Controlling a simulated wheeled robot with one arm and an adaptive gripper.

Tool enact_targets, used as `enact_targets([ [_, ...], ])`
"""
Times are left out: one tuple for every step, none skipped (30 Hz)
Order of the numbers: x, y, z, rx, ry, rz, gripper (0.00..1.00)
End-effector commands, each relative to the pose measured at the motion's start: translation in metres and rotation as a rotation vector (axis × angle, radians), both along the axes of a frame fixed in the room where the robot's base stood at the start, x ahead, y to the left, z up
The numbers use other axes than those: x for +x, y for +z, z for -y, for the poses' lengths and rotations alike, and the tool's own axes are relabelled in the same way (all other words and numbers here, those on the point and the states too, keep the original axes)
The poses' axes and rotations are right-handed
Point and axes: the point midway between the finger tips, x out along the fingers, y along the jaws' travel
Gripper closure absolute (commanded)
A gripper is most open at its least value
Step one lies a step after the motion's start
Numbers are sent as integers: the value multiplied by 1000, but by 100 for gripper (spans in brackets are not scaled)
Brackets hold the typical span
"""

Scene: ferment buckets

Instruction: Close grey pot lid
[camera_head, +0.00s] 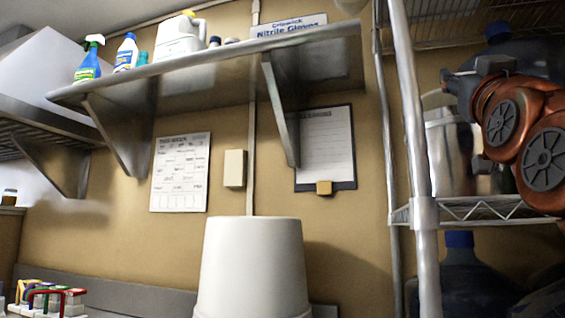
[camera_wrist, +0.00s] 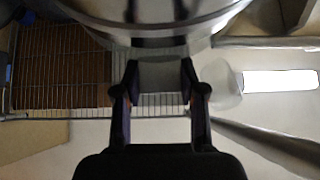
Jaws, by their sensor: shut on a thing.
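The grey metal pot (camera_head: 447,155) stands on the wire rack shelf at the right of the head view, partly hidden by a rack post and my orange arm. A pale edge at its top may be its lid; how far it stands open I cannot tell. In the wrist view, a large shiny round metal surface (camera_wrist: 150,28) fills the top, just beyond my gripper (camera_wrist: 159,75). My gripper is shut on a small grey piece between its fingers, which looks like part of the lid. Its fingertips are not clear in the head view.
The rack post (camera_head: 415,150) stands in front of the pot. Blue water jugs sit above and below on the rack (camera_head: 480,209). A white bucket (camera_head: 252,268) stands at the lower middle. A wall shelf (camera_head: 215,70) holds bottles and a glove box.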

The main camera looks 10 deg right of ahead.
Motion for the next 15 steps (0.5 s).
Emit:
enact_targets([
  [-1, -4, 0, -8, -1, 17, 100],
  [-1, -5, 1, -12, -3, 24, 100],
  [-1, -5, 2, -18, -5, 33, 100],
  [-2, -6, 2, -21, -7, 37, 100],
  [-2, -6, 2, -24, -8, 43, 100],
  [-3, -6, 3, -27, -10, 50, 100],
  [-3, -6, 3, -30, -11, 55, 100],
  [-3, -6, 3, -32, -11, 60, 100],
  [-4, -6, 3, -35, -13, 64, 100],
  [-4, -5, 3, -36, -14, 67, 100],
  [-4, -5, 3, -37, -14, 68, 100],
  [-4, -5, 3, -39, -15, 70, 100],
  [-5, -5, 3, -39, -15, 71, 100],
  [-5, -5, 3, -39, -16, 72, 100],
  [-5, -5, 3, -41, -16, 72, 100],
])
